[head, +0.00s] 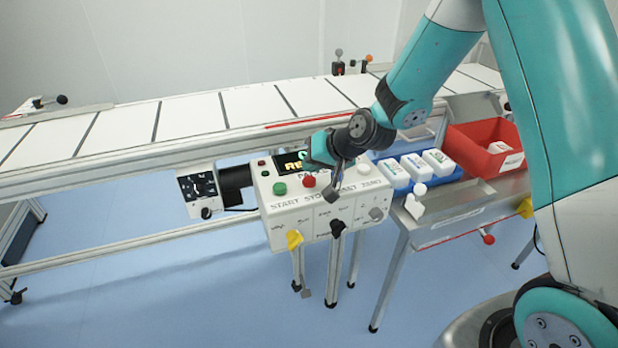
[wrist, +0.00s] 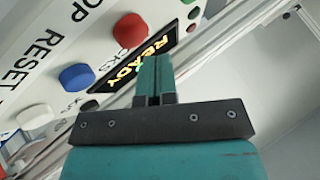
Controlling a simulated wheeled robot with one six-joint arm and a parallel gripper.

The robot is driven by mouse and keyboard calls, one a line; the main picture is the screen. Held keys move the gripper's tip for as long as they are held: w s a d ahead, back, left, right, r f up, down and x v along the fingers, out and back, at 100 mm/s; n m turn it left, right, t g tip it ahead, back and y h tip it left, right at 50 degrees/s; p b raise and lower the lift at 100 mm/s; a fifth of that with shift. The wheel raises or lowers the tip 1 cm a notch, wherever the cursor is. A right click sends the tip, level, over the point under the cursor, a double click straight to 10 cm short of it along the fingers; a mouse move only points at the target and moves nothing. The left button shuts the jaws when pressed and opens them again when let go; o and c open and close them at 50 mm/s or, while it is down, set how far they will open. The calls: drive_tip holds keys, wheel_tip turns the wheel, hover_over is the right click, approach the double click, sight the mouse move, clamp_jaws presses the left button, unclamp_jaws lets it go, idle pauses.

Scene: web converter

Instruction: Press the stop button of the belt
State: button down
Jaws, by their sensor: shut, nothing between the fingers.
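The red button (head: 309,181) sits above the word STOP on the white control box (head: 290,222). In the wrist view the red button (wrist: 130,30) is up and left of my fingertips, apart from them. My gripper (head: 308,160) is shut and empty, near the lit display (head: 288,163). In the wrist view my shut fingers (wrist: 153,62) overlap the display (wrist: 150,55), which reads READY. Whether they touch it I cannot tell. The green START button (head: 280,189) is left of the red one.
The blue button (wrist: 77,77) and white button (wrist: 35,115) lie beyond the red one in the wrist view. The belt (head: 190,115) runs behind the box. A yellow knob (head: 294,238) and a black knob (head: 338,227) stick out below. A red bin (head: 475,160) stands right.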

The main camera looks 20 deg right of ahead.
sight(311, 179)
drive_tip(key=shift+r+p, duration=1.75)
drive_tip(key=shift+r, duration=0.7)
drive_tip(key=shift+s+a+r, duration=0.2)
drive_tip(key=shift+r, duration=0.1)
drive_tip(key=s+a+r+n+g+p, duration=0.2)
drive_tip(key=s+a+r+n+g, duration=0.3)
drive_tip(key=s+r, duration=0.7)
drive_tip(key=s+r+n+g, duration=0.1)
drive_tip(key=s+r+n, duration=0.1)
drive_tip(key=s, duration=0.7)
drive_tip(key=s+r+n+g+h, duration=0.1)
drive_tip(key=s+r+n, duration=0.1)
drive_tip(key=s, duration=0.7)
drive_tip(key=shift+s+p, duration=0.35)
drive_tip(key=c, duration=1.8)
unclamp_jaws()
drive_tip(key=shift+r, duration=0.1)
